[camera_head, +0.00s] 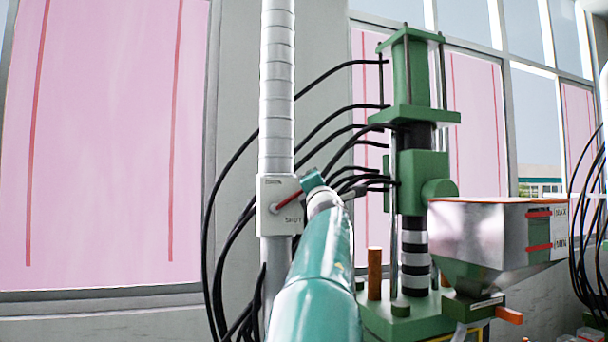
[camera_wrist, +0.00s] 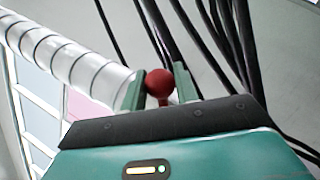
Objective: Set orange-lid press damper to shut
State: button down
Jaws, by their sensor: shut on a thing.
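The damper is a pale box (camera_head: 279,207) on a vertical silver duct (camera_head: 277,85), left of the green press in the head view. Its face has lettering at the upper left and "SHUT" at the lower right. A red lever (camera_head: 289,200) slants across the face, up to the right. My gripper (camera_head: 313,180) is at the lever's upper right end. In the wrist view my gripper (camera_wrist: 159,88) is shut on the lever's red ball knob (camera_wrist: 159,83), with one finger on each side. The duct (camera_wrist: 70,62) also shows there.
The green press (camera_head: 415,170) stands right of the duct, with a metal hopper (camera_head: 485,235) in front of it. Black hoses (camera_head: 232,185) loop behind the duct and damper to the press. Pink window panels (camera_head: 100,140) are behind.

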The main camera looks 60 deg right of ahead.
notch_tip(320, 180, down, 6)
jog(key=d+m+g, duration=0.1)
jog(key=m+g, duration=0.3)
jog(key=m, duration=0.4)
jog(key=shift+s+f+m, duration=0.2)
jog(key=shift+s+m, duration=0.1)
jog(key=shift+s, duration=0.15)
jog(key=shift+d+f, duration=0.1)
jog(key=shift+d, duration=0.05)
jog(key=c, duration=1.1)
grip_release()
jog(key=shift+s, duration=0.1)
